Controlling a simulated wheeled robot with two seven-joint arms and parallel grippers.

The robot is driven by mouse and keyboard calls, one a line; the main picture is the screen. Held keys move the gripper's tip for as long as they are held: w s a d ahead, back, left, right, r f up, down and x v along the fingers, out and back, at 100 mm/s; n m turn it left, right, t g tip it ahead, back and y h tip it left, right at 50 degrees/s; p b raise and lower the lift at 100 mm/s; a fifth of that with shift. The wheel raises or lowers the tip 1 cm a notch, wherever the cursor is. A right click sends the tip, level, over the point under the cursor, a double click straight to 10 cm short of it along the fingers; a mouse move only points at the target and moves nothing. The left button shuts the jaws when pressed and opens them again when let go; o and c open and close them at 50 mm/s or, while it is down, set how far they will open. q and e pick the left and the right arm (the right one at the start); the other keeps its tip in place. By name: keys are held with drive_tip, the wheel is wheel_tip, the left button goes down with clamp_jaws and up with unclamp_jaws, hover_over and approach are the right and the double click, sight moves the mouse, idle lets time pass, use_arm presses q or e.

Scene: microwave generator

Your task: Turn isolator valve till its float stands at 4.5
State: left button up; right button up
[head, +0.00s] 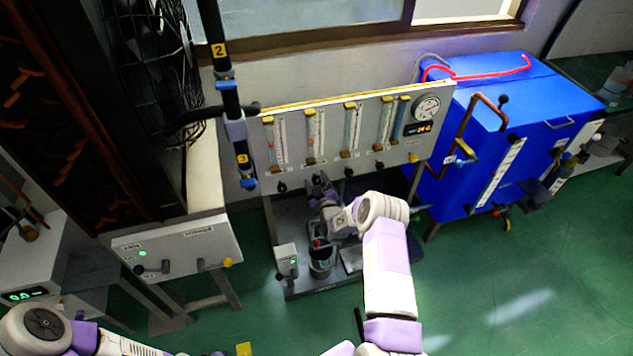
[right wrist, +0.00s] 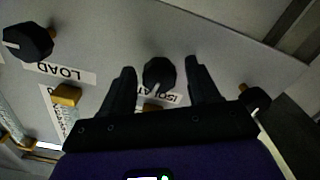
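The isolator valve is a black knob (right wrist: 159,74) with a pale pointer line, above an upside-down label that begins "ISOL", in the right wrist view. My right gripper (right wrist: 160,66) is open, with one black finger on each side of this knob and gaps visible between. In the head view my right gripper (head: 319,187) is at the panel's lower edge and partly covers the knob there. Above it stands a flow tube (head: 311,136); its float and scale are too small to read. My left arm shows at the bottom left, but its gripper is out of view.
The grey panel (head: 355,105) carries several flow tubes, knobs and a round gauge (head: 426,108). In the right wrist view the LOAD knob (right wrist: 28,41) is on the left and another black knob (right wrist: 255,97) is close on the right. A blue cabinet (head: 500,140) stands right.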

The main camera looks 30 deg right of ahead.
drive_tip(key=shift+s, duration=0.1)
drive_tip(key=p+v, duration=0.2)
drive_tip(key=v, duration=0.5)
drive_tip(key=shift+s, duration=0.2)
drive_tip(key=shift+a+p, duration=0.15)
drive_tip(key=shift+p, duration=0.15)
drive_tip(key=s+a+f+m+g+y+p, duration=0.1)
drive_tip(key=s+a+f+m+g+y, duration=0.2)
drive_tip(key=s+a, duration=0.45)
drive_tip(key=s+a+f+g+y+p, duration=0.2)
drive_tip(key=s+a+g+y, duration=0.3)
drive_tip(key=a, duration=0.6)
drive_tip(key=s+a+m+g, duration=0.1)
drive_tip(key=s+a+g, duration=0.2)
drive_tip(key=s, duration=0.3)
drive_tip(key=s+a+r+m+g, duration=0.1)
drive_tip(key=s+a+g, duration=0.2)
drive_tip(key=s, duration=0.4)
drive_tip(key=s+a+r+g+p, duration=0.1)
drive_tip(key=s+a+g, duration=0.2)
drive_tip(key=s, duration=0.3)
drive_tip(key=shift+s+a+r+m+y, duration=0.15)
drive_tip(key=shift+a+r+m+y, duration=0.15)
drive_tip(key=shift+m, duration=0.1)
